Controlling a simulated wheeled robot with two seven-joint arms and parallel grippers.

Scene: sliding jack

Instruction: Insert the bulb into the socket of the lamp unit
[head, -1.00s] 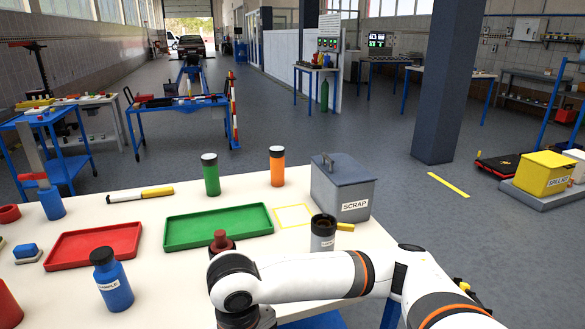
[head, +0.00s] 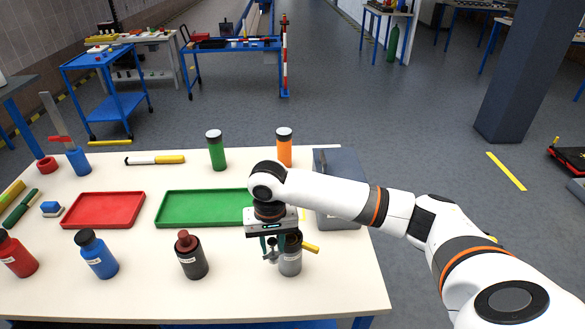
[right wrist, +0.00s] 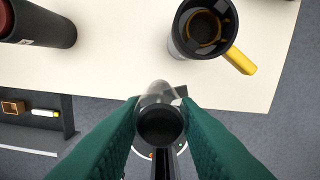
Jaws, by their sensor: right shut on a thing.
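The lamp unit is a grey cylinder (head: 291,264) with a yellow piece at its side, standing upright near the table's front right. The right wrist view shows its open top (right wrist: 180,40) and a round socket inside. My right gripper (head: 270,251) is above the table, close to the lamp unit and partly covering it. Its green fingers (right wrist: 160,122) are shut on a small bulb (right wrist: 158,92) with clear glass and a dark round end. In the right wrist view the bulb is apart from the socket, below and left of it. My left gripper is not in view.
A dark bottle with a red cap (head: 191,258) stands left of the lamp unit. A green tray (head: 200,206), a red tray (head: 103,210) and a grey scrap box (head: 341,170) lie behind. Blue (head: 97,258) and red (head: 18,256) bottles stand farther left.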

